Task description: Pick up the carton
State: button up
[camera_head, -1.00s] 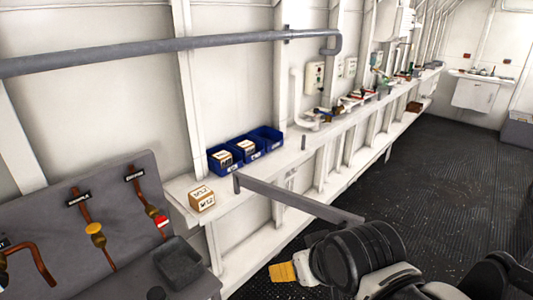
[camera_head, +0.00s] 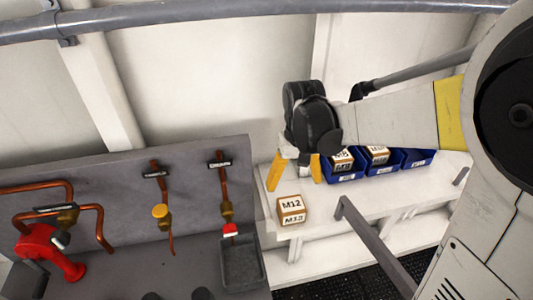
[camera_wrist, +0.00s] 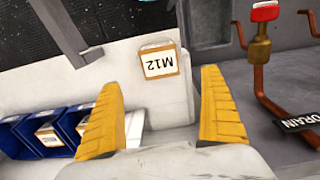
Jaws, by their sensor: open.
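The carton (camera_head: 291,211) is a small brown box with white labels reading M12 and M13. It sits alone on the white ledge, left of the blue bins, in the head view. In the wrist view the carton (camera_wrist: 159,62) shows its M12 label upside down, beyond and between my fingertips. My gripper (camera_head: 294,175) has yellow fingers spread apart with nothing between them. It is above and just behind the carton in the head view, apart from it. The wrist view also shows both fingers of my gripper (camera_wrist: 160,105).
Blue bins (camera_head: 383,162) holding similar labelled boxes stand right of the carton. A grey panel with copper pipes and valves (camera_head: 160,211) and a grey tray (camera_head: 241,262) lie to the left. A grey rail (camera_head: 375,245) runs in front of the ledge.

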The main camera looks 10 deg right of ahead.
jog(key=b, duration=0.1)
send_over(292, 204)
jog(key=f, duration=0.5)
jog(key=shift+s+a, duration=0.2)
jog(key=shift+a, duration=0.1)
jog(key=f, duration=0.2)
jog(key=f+b, duration=0.1)
jog(key=f, duration=0.2)
jog(key=shift+w+d+f, duration=0.2)
jog(key=shift+d+f, duration=0.05)
jog(key=shift+f, duration=0.1)
jog(key=c, duration=1.5)
